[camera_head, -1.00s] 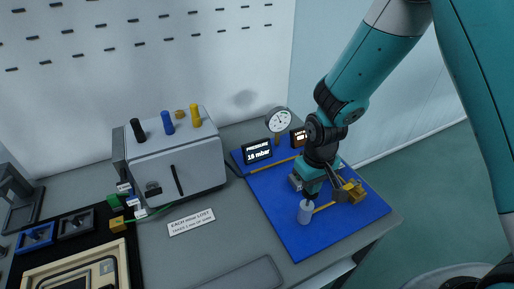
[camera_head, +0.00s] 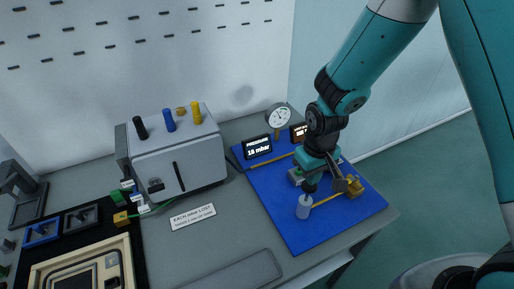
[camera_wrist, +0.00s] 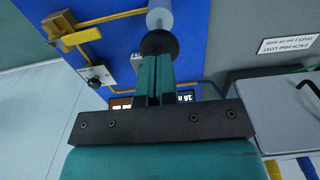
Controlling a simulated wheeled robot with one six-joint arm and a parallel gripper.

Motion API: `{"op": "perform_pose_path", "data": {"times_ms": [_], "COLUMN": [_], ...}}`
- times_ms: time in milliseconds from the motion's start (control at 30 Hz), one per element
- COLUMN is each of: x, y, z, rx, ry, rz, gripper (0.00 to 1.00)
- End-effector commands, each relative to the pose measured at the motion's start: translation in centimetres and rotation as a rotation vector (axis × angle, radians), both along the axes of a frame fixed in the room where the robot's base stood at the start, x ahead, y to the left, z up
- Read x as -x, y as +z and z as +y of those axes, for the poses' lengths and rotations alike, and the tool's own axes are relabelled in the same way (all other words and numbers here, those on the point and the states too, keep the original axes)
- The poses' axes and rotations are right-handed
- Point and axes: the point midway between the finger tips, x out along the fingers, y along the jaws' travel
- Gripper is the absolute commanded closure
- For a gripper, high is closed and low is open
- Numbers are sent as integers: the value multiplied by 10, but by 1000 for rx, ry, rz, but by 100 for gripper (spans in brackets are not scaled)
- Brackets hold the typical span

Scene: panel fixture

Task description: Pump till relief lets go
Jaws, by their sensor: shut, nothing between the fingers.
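The pump is a pale cylinder (camera_head: 303,209) standing at the front of the blue panel (camera_head: 282,221). Its black round knob (camera_wrist: 159,43) and the cylinder (camera_wrist: 160,16) also show in the wrist view. My gripper (camera_wrist: 154,57) is shut and empty, with its fingertips right at the knob; whether they touch it I cannot tell. In the head view my gripper (camera_head: 311,184) is just above the cylinder. The pressure display (camera_head: 258,147) appears to read 16 mbar. A round gauge (camera_head: 278,116) stands behind it. A brass fitting (camera_head: 354,187) sits right of the pump, joined by a yellow pipe (camera_head: 327,200).
An orange-lit display (camera_head: 298,133) stands partly behind my arm. A grey box (camera_head: 178,158) with coloured knobs is to the left, and a white label (camera_head: 193,217) lies in front of it. A grey tray (camera_head: 235,273) is at the front edge. Black-framed parts fill the left.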

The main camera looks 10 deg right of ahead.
Motion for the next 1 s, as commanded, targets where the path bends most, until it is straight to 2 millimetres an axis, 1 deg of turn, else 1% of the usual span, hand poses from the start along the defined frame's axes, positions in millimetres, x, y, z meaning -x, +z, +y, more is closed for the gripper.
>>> {"op": "perform_pose_path", "data": {"times_ms": [33,900,1000], "x": [0,0,0], "y": [-6,-58,-53], "z": [0,0,0], "rx": [0,0,0], "ry": [0,0,0], "rz": [0,0,0], "gripper": [100,100,100]}}
